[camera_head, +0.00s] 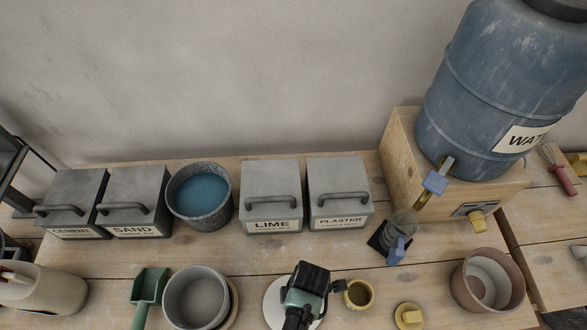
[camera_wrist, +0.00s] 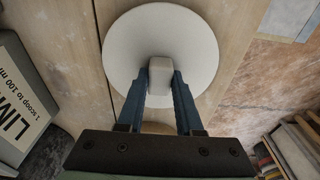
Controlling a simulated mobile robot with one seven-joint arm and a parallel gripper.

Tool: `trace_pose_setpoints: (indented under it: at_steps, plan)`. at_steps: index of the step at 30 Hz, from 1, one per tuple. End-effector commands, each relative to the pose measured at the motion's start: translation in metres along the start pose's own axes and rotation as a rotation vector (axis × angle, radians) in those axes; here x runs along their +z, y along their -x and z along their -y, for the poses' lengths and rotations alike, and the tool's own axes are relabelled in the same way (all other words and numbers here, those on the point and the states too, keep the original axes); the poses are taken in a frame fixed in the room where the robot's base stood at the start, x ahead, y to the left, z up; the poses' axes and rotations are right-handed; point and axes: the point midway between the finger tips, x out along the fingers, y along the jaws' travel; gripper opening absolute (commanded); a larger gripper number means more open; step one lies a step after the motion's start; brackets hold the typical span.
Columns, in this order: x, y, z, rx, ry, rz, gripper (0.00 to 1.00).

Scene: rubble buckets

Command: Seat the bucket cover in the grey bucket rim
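The bucket cover is a round white disc with a pale block-like knob; its left part shows in the head view (camera_head: 273,308), and the whole face shows in the wrist view (camera_wrist: 125,50). My gripper (camera_head: 304,310) is above the cover; in the wrist view its two blue fingers (camera_wrist: 160,80) press against both sides of the knob with no clear gap. Whether the cover rests on the bench or hangs just above it I cannot tell. The grey bucket (camera_head: 168,298) stands upright to the left of the cover, its mouth open, apart from the cover.
A wooden disc edge (camera_head: 234,302) shows beside the grey bucket. A small yellow-brown cup (camera_head: 359,294) stands close right of my gripper. Behind are the lime box (camera_head: 271,190), plaster box (camera_head: 338,190) and a blue-filled bucket (camera_head: 201,190). A green scoop (camera_head: 148,288) lies left.

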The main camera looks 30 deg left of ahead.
Motion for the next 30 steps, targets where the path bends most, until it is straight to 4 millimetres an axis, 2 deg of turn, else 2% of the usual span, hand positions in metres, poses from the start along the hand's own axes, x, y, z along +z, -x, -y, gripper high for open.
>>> trace_pose_setpoints:
  at_steps: [1,4,5,19,23,30]
  plan:
    - [0.0,0.0,0.0,0.0,0.0,0.0,0.2]
    - [0.0,0.0,0.0,0.0,0.0,0.0,0.02]
    - [0.0,0.0,0.0,0.0,0.0,0.0,0.0]
    - [-0.001,0.006,0.0,0.0,0.0,0.0,0.0]
    - [-0.003,0.018,-0.001,0.002,0.001,0.0,0.0]
    - [-0.007,0.061,-0.001,0.004,0.001,0.001,0.0]
